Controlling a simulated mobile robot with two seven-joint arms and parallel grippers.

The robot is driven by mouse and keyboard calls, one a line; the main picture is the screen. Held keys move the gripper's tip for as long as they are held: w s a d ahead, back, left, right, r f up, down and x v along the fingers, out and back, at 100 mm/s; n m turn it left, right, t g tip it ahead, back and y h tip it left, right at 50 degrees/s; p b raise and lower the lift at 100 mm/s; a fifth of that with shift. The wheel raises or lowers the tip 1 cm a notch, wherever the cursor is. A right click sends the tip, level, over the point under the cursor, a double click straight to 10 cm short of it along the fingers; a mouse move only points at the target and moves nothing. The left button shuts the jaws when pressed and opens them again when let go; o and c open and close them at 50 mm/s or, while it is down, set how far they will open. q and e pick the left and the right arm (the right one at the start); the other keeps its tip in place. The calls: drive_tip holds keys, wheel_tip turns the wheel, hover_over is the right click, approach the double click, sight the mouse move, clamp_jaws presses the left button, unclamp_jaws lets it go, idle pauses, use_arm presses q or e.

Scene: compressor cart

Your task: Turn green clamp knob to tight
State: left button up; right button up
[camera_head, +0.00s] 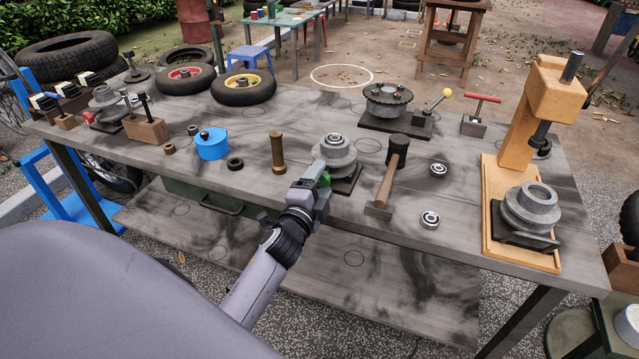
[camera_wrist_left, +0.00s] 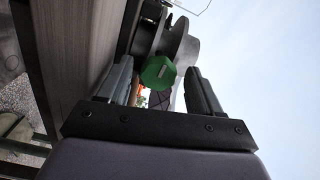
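The green clamp knob (camera_wrist_left: 158,72) is a faceted green piece in front of a grey round metal part in the left wrist view. In the head view, a little of the green knob (camera_head: 325,179) shows beside my left gripper (camera_head: 318,183), at the near side of the stepped grey metal part (camera_head: 335,152) on its dark base. My left gripper (camera_wrist_left: 158,85) is open. The knob appears between its two fingertips, with a gap on each side; whether it is inside or just beyond the tips is unclear. My right gripper is not in view.
The grey workbench (camera_head: 250,160) carries a wooden-handled hammer (camera_head: 390,170) right of the clamp and a brass cylinder (camera_head: 278,152) to its left. A blue pot (camera_head: 211,144) stands farther left, and an orange press (camera_head: 520,150) at the right. A lower shelf (camera_head: 380,285) is below.

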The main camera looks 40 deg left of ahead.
use_arm(q)
drive_tip(key=v, duration=0.7)
idle(0.3)
drive_tip(key=shift+s+d+f, duration=0.1)
drive_tip(key=shift+s, duration=0.1)
